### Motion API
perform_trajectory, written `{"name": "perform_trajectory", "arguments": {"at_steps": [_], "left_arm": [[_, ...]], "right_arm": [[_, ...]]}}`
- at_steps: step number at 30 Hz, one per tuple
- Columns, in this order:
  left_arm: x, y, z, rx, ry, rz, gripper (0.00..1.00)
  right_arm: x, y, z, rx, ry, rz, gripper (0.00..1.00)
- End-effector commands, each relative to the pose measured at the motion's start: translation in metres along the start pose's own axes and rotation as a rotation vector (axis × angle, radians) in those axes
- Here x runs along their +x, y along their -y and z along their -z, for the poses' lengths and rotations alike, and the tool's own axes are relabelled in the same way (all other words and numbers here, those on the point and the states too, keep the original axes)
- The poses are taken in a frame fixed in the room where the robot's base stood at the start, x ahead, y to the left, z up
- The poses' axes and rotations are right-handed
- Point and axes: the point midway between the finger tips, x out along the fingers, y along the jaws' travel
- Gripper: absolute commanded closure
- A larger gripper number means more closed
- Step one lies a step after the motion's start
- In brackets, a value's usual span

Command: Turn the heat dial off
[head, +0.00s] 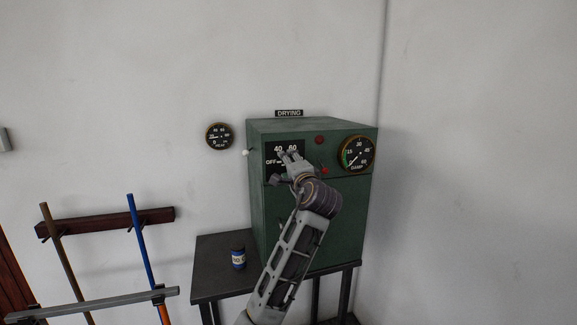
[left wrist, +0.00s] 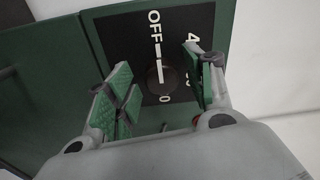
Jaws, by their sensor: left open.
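The heat dial is a dark round knob (left wrist: 160,80) on a black plate (left wrist: 130,30) marked OFF, 40 and 60. In the left wrist view its white pointer line appears lined up with the white tick at OFF. In the head view the plate (head: 270,150) is on the upper left front of the green drying cabinet (head: 345,215), and my gripper covers the knob. My left gripper (head: 288,156) is at the plate. In the left wrist view its green-padded fingers (left wrist: 157,78) are open, one on each side of the knob, with gaps visible. My right gripper is not in view.
A round heat gauge (head: 219,136) hangs on the wall.

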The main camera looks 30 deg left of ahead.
Motion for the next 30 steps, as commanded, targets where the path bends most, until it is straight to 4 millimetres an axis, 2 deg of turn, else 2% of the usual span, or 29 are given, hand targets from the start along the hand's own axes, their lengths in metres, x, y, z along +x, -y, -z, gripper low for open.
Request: {"name": "perform_trajectory", "arguments": {"at_steps": [21,30], "left_arm": [[-0.096,-0.001,0.000,-0.001,-0.001,-0.002,0.47],[-0.110,-0.001,0.000,0.000,0.000,-0.001,0.47]], "right_arm": [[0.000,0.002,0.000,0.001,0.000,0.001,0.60],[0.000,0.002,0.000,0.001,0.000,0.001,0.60]]}}
